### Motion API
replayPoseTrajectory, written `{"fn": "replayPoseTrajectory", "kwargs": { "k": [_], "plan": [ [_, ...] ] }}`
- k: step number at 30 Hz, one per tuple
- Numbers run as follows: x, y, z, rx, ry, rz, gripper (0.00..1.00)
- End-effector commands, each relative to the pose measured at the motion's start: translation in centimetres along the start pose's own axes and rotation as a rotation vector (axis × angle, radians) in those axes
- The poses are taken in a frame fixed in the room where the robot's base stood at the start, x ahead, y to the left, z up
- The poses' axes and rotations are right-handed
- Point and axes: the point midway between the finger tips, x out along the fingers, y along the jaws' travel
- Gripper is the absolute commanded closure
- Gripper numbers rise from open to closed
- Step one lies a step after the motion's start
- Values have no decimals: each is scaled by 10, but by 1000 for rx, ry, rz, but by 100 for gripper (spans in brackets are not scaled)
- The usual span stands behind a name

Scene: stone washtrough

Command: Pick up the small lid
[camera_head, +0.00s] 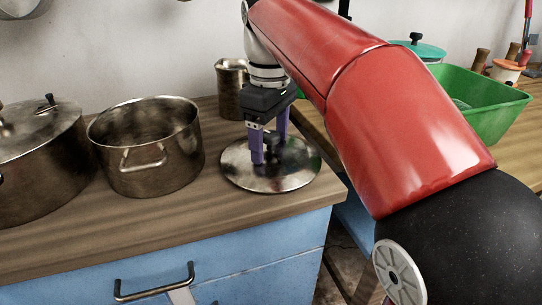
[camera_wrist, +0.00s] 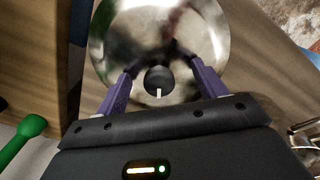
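The small lid (camera_head: 300,172) is a round, shiny metal lid with a dark knob. It lies flat on the wooden counter near the front right corner, and it also fills the upper middle of the wrist view (camera_wrist: 125,30). My gripper (camera_head: 270,148) points down over the lid's middle, with its purple fingers apart. In the wrist view the dark knob (camera_wrist: 158,80) sits between the two open fingers, with a gap showing on each side. The fingers partly hide the knob in the head view.
An open metal pot (camera_head: 165,168) stands left of the lid, and a larger lidded pot (camera_head: 38,180) stands farther left. A metal mug (camera_head: 229,90) is behind my gripper. A green basin (camera_head: 475,100) is at the right, beyond the counter's edge.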

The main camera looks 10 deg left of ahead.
Motion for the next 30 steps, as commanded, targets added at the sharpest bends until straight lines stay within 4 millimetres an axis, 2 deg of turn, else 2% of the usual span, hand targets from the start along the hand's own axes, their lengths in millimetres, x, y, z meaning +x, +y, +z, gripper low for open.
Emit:
{"fn": "replayPoseTrajectory", "kwargs": {
  "k": [1, 12, 23, 27, 29, 30],
  "plan": [
    [2, 0, 0, 0, -4, -3, 44],
    [6, 0, 0, 0, -12, -6, 90],
    [7, 0, -1, 0, -13, -6, 92],
    [2, 0, -1, -1, -12, -6, 92],
    [-4, 0, -2, -1, -12, -6, 100],
    [-10, 1, -1, 0, -12, -6, 100]
  ]
}}
